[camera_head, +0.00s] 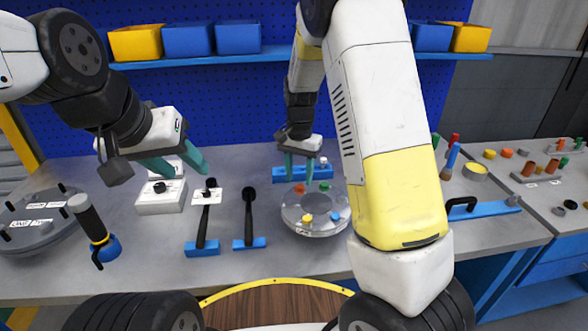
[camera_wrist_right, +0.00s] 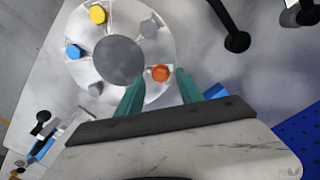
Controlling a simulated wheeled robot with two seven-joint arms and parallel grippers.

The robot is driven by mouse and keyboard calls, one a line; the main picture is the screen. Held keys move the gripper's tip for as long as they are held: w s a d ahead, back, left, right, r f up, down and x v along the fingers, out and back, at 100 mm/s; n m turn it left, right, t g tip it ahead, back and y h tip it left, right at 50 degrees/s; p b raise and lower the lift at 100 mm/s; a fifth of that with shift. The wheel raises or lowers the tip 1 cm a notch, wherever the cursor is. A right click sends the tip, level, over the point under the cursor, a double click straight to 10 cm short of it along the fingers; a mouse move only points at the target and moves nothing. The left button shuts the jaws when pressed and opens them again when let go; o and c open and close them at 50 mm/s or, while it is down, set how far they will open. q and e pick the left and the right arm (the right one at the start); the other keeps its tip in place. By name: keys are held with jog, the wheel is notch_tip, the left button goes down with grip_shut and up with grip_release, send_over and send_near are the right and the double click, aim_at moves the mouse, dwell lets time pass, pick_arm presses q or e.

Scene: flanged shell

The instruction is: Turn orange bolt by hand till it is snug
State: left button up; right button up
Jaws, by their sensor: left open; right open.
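The orange bolt (camera_head: 299,188) stands on the far-left rim of the clear round flanged shell (camera_head: 290,216). In the right wrist view the orange bolt (camera_wrist_right: 160,73) shows its head between the green fingertips, apart from both. My right gripper (camera_head: 298,178) is open and empty, just above the bolt; its exact height over it is hard to tell. The right wrist view also shows my right gripper (camera_wrist_right: 163,82) and the shell (camera_wrist_right: 160,50) with its grey centre. My left gripper (camera_head: 186,170) is open and empty, above a white box at the left.
Two black-handled tools (camera_head: 249,215) stand left of the shell. A blue rack (camera_head: 288,174) stands behind it.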

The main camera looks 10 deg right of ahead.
aim_at(299, 187)
jog(key=shift+r, duration=2.8)
jog(key=shift+r, duration=0.1)
jog(key=s+d+r+n+t, duration=0.2)
jog(key=s+r, duration=0.3)
jog(key=s, duration=0.3)
jog(key=s+d+r+n+t+y, duration=0.1)
jog(key=s+r, duration=0.3)
jog(key=s, duration=0.4)
jog(key=s+d+r+n+t+y, duration=0.1)
jog(key=s+d+r+n+t, duration=0.1)
jog(key=s+r, duration=0.3)
jog(key=s+n+t, duration=0.1)
jog(key=s, duration=0.2)
jog(key=shift+d+r, duration=0.35)
